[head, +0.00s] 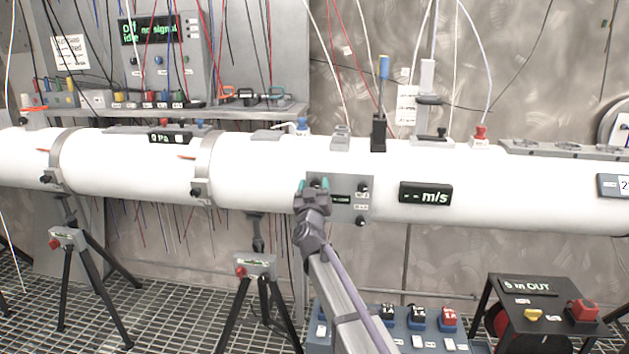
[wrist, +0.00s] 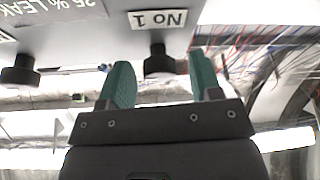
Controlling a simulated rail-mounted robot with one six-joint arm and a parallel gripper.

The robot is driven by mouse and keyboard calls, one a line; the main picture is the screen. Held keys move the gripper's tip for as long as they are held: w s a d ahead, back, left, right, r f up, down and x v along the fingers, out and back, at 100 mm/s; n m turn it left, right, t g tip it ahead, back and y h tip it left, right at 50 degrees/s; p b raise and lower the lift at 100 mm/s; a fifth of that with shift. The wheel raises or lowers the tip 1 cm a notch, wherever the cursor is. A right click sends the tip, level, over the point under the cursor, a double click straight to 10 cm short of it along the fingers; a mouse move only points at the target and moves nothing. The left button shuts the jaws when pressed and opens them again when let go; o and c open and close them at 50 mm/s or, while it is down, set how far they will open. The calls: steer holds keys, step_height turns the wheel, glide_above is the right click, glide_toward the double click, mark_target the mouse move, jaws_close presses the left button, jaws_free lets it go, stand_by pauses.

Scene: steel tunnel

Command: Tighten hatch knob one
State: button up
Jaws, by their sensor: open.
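The hatch is a grey plate (head: 344,213) on the white pipe, with black knobs at its corners. Hatch knob one (wrist: 159,63) is a black round knob beside an upside-down "No 1" label (wrist: 158,19) in the wrist view. My gripper (head: 313,186) is at the plate's upper left corner, with teal fingertips that also show in the wrist view (wrist: 161,75). It is open, with the knob lined up between its fingertips, nearer the left one. No contact shows. In the head view my gripper largely hides this knob.
Another hatch knob (wrist: 20,71) is at the wrist view's left. Two more knobs (head: 363,188) (head: 361,221) are on the plate's right side. A black m/s display (head: 426,193) is farther right. Tripods (head: 256,266) stand below.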

steer(key=shift+w, duration=0.15)
steer(key=c, duration=0.9)
steer(key=shift+c, duration=0.2)
steer(key=shift+m+h, duration=0.4)
steer(key=shift+m, duration=0.3)
steer(key=m+h, duration=0.1)
steer(key=m, duration=0.1)
steer(key=m+h, duration=0.1)
steer(key=m, duration=0.2)
steer(key=shift+r+m+h, duration=0.1)
steer(key=shift+m+h, duration=0.2)
steer(key=shift+h, duration=0.1)
steer(key=m+g+h, duration=0.1)
steer(key=m, duration=0.2)
steer(key=m+h+p, duration=0.1)
steer(key=m+h, duration=0.1)
steer(key=m, duration=0.1)
steer(key=shift+r+g, duration=0.1)
steer(key=shift+g, duration=0.3)
steer(key=m+g+p, duration=0.1)
steer(key=m, duration=0.2)
steer(key=m+g+h+p, duration=0.1)
steer(key=m, duration=0.2)
steer(key=shift+a+h, duration=0.1)
steer(key=shift+h, duration=0.2)
steer(key=shift+m+g+p, duration=0.8)
steer(key=shift+m+p, duration=0.25)
steer(key=shift+m, duration=1.15)
